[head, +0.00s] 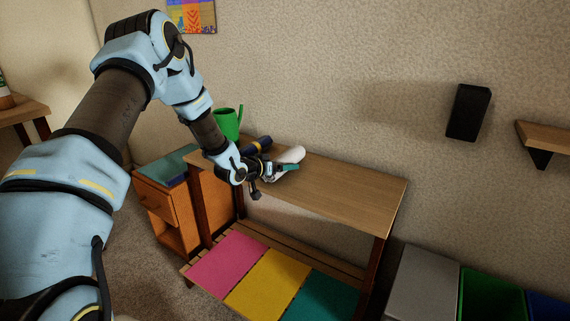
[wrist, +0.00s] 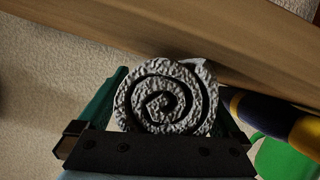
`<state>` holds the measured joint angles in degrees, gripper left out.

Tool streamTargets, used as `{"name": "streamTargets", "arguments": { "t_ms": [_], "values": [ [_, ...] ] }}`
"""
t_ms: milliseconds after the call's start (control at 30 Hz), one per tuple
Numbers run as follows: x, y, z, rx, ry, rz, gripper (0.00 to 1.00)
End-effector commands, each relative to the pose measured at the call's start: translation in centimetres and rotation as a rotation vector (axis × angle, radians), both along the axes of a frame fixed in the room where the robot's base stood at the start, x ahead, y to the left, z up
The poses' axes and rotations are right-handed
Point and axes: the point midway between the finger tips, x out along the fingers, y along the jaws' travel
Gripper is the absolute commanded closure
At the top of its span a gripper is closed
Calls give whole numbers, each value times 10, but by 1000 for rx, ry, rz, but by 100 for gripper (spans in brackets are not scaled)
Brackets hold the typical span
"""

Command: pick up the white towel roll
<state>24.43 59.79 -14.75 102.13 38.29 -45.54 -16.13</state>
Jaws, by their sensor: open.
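The white towel roll (head: 291,155) lies on the wooden table (head: 350,185) near its left part. In the wrist view the end of the towel roll (wrist: 168,98) shows as a grey-white spiral. My gripper (head: 284,170) is at the roll in the head view, hiding part of it. In the wrist view my gripper (wrist: 165,110) is open, with one green finger on each side of the roll. Small gaps seem to show beside the roll, but I cannot tell whether either finger touches it.
A dark blue and yellow object (wrist: 270,117) lies close beside the roll, also visible in the head view (head: 258,145). A green watering can (head: 228,122) stands behind. The table's right half is clear. Pink, yellow and teal mats (head: 268,285) lie on the lower shelf.

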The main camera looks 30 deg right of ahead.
Motion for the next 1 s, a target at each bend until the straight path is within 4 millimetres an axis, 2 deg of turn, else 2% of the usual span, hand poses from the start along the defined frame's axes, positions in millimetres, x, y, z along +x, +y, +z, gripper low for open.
{"name": "streamTargets", "arguments": {
  "t_ms": [200, 833, 1000],
  "values": [
    [0, -1, 0, 0, 0, 0, 0],
    [0, 0, 0, 0, 0, 0, 71],
    [0, -1, 0, -1, 0, 0, 73]
  ]
}}
